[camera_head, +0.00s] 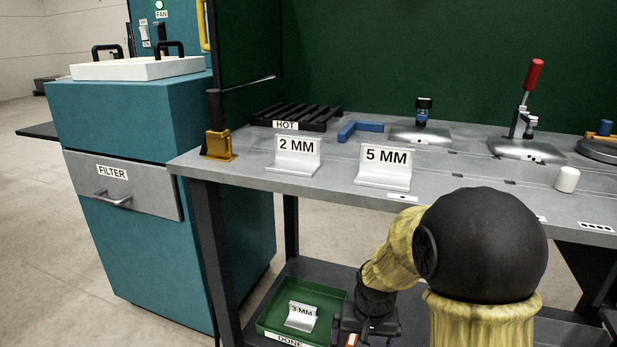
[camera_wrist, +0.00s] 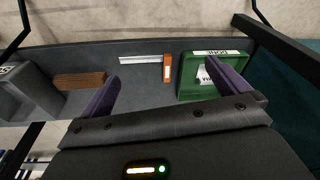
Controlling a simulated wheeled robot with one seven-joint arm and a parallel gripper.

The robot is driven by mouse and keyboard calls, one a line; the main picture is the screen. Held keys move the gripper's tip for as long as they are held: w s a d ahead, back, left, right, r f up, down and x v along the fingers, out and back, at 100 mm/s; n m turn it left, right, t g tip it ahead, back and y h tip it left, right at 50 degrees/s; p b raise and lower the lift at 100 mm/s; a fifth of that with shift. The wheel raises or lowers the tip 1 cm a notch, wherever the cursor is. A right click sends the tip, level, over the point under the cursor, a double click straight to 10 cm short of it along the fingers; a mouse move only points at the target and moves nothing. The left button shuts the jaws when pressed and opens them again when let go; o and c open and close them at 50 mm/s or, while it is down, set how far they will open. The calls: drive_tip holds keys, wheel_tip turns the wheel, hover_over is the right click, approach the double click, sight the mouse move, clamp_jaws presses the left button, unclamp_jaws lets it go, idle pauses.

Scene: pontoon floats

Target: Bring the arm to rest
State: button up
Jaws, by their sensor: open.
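My gripper (camera_wrist: 165,85) is open and empty in the wrist view, its two purple fingers spread wide above the lower shelf. In the head view my arm, in a yellow sleeve with a black joint, reaches down past the bench's front edge. My gripper shows there only in part, at the bottom of the picture. The green DONE tray (camera_head: 262,318) stands on the lower shelf, left of my gripper. A bent metal piece labelled 3 MM (camera_head: 301,316) sits in it. In the wrist view the right finger partly covers the tray (camera_wrist: 187,88) and the piece.
On the bench (camera_head: 330,185) stand pieces labelled 2 MM (camera_head: 297,153) and 5 MM (camera_head: 386,165), a black HOT rack (camera_head: 300,115) and a red-handled clamp (camera_head: 533,80). A teal FILTER cabinet (camera_head: 160,240) is at left. Brown blocks (camera_wrist: 80,81) lie on the lower shelf.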

drive_tip(key=s+d+r+n, duration=0.1)
drive_tip(key=s+d+r, duration=0.2)
drive_tip(key=s, duration=0.9)
wheel_tip(320, 180, up, 52)
drive_tip(key=p, duration=5.2)
drive_tip(key=shift+d+t, duration=0.2)
drive_tip(key=shift+t, duration=0.2)
drive_tip(key=shift+w, duration=0.1)
